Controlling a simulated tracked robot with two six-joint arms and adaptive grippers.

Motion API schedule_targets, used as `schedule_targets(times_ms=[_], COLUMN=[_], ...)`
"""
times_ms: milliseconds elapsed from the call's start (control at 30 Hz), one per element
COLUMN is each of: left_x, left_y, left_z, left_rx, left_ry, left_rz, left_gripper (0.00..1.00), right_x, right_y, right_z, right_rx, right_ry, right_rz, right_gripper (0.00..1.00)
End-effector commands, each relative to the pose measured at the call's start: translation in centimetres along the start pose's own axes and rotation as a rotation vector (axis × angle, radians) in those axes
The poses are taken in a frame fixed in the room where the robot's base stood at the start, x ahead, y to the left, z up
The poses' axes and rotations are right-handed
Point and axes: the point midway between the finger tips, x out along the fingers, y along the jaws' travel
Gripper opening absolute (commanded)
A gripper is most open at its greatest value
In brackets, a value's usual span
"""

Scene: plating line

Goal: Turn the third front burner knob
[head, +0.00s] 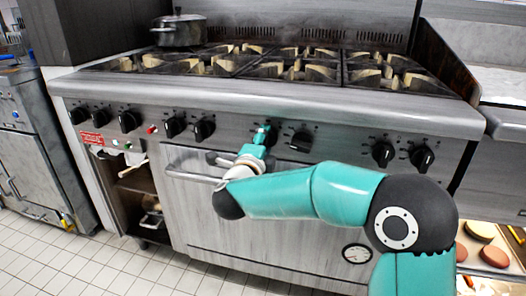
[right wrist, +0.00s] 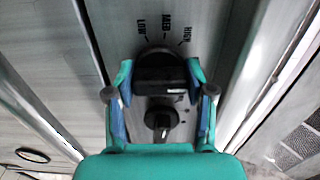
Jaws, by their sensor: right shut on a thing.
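My right gripper (head: 262,138) is at the control panel of the range, near the middle of the knob row. In the right wrist view it is shut on a black burner knob (right wrist: 160,76), with a finger on each side of it. LOW, MED and HIGH marks show just beyond this knob. In the head view the gripper mostly hides it. Another black knob (head: 301,140) is just to its right; a smaller-looking knob (right wrist: 161,121) also shows between the fingers in the right wrist view. My left gripper is not in view.
Several other black knobs line the panel, including one left of the gripper (head: 203,129) and one at the far right (head: 422,158). An oven door handle (head: 190,170) runs below. A lidded pot (head: 180,31) stands on the back left of the range.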

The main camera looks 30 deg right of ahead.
Motion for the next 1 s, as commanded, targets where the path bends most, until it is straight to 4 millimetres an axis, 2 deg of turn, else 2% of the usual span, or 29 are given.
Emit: schedule_targets(times_ms=[500, 533, 667, 1000], left_x=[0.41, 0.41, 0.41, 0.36], left_y=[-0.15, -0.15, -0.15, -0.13], left_z=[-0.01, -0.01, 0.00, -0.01], left_rx=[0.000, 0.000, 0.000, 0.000], left_ry=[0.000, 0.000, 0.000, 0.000], left_rz=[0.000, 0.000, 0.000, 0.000], left_gripper=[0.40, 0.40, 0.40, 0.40], right_x=[0.20, 0.20, 0.17, -0.03], right_y=[0.16, 0.16, 0.13, 0.06], right_z=[-0.37, -0.38, -0.31, -0.13], right_rx=[0.030, 0.030, 0.029, 0.027], right_ry=[0.011, 0.011, 0.009, 0.004], right_rz=[0.005, 0.005, 0.004, 0.002], right_gripper=[0.19, 0.55, 0.77, 0.78])
